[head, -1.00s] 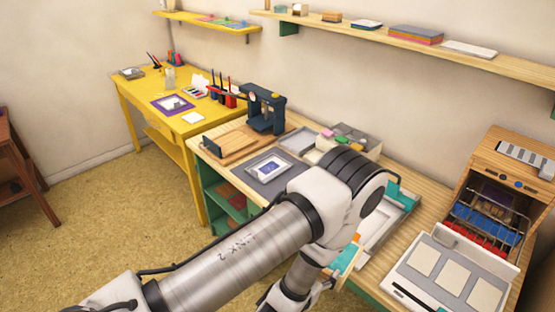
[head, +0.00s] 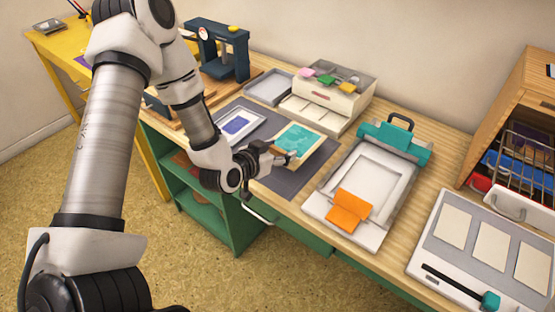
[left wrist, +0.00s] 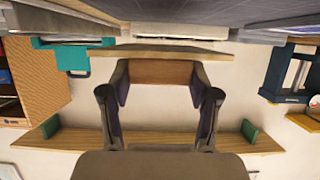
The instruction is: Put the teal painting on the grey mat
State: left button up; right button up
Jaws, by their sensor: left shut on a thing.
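The teal painting (head: 297,138) has a light wooden frame and is over the right part of the grey mat (head: 285,182) in the head view. My left gripper (head: 287,158) is shut on its near edge. In the left wrist view, both fingers (left wrist: 162,80) close on the painting's wooden edge (left wrist: 160,55). The dark surface at the top of that view seems a little apart from the painting; I cannot tell for sure whether they touch. A second framed picture, blue and white (head: 238,125), lies on the mat's left part. My right gripper is not in view.
A grey tray (head: 268,87) and a cream box of pads (head: 333,95) stand behind the mat. A press with a teal clamp (head: 395,143) and an orange piece (head: 350,210) is to the right. A dark blue press (head: 220,50) stands at the back left.

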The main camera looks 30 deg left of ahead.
aim_at(279, 170)
pick_arm(q)
notch_tip(279, 170, down, 4)
jog(key=shift+w+d+f, duration=0.1)
jog(key=shift+f, duration=0.1)
jog(key=shift+f+b, duration=0.2)
jog(key=shift+b, duration=0.2)
jog(key=o, duration=1.2)
jog(key=shift+r, duration=0.1)
jog(key=shift+r, duration=0.1)
